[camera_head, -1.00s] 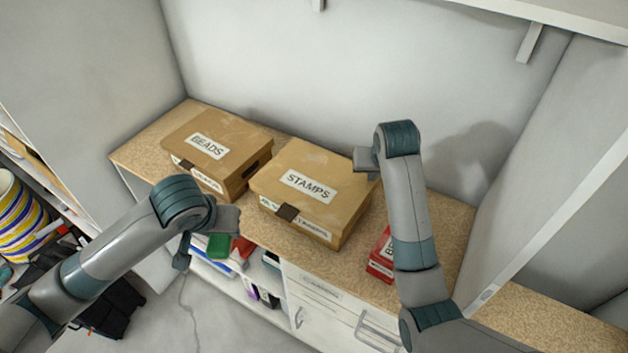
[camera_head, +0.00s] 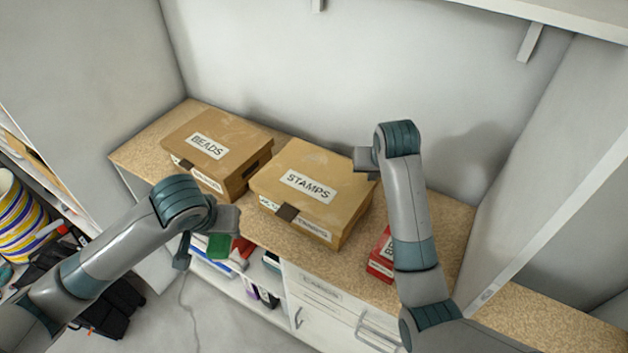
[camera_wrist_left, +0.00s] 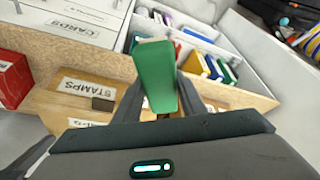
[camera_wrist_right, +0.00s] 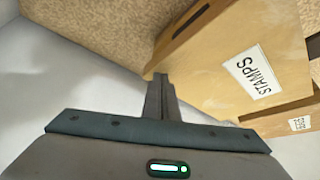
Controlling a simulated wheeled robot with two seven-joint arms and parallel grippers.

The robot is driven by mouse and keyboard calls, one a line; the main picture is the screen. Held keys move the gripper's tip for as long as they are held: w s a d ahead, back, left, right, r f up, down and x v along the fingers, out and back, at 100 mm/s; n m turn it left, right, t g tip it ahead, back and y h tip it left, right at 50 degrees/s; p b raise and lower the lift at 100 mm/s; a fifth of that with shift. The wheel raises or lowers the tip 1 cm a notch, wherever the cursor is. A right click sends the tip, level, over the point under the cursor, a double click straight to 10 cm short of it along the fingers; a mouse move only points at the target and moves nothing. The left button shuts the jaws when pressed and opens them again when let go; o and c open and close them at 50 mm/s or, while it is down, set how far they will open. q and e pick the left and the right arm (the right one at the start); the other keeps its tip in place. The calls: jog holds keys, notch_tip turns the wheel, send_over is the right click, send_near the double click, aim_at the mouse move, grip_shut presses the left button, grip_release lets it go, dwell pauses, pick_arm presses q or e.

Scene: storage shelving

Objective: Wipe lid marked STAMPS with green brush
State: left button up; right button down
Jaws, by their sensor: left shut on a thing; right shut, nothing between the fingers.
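The STAMPS box (camera_head: 338,205) is a cardboard box with a closed tan lid (camera_head: 318,163), labelled STAMPS, on the speckled counter. The lid also shows in the right wrist view (camera_wrist_right: 225,60). The green brush (camera_head: 219,246) is in my left gripper (camera_wrist_left: 160,105), which is shut on it in front of the counter, left of the STAMPS box. The brush shows as a green block in the left wrist view (camera_wrist_left: 155,75). My right gripper (camera_head: 366,160) is shut and empty at the right back corner of the STAMPS lid; I cannot tell whether it touches.
A BEADS box (camera_head: 220,150) stands left of the STAMPS box. A red box (camera_head: 381,262) stands on the counter (camera_head: 275,236) beside my right arm. Shelves with books and a drawer (camera_head: 320,291) are below. A grey wall rises behind.

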jog(key=shift+f, duration=0.25)
dwell(0.4)
jog(key=shift+r, duration=3.05)
jog(key=shift+r, duration=0.1)
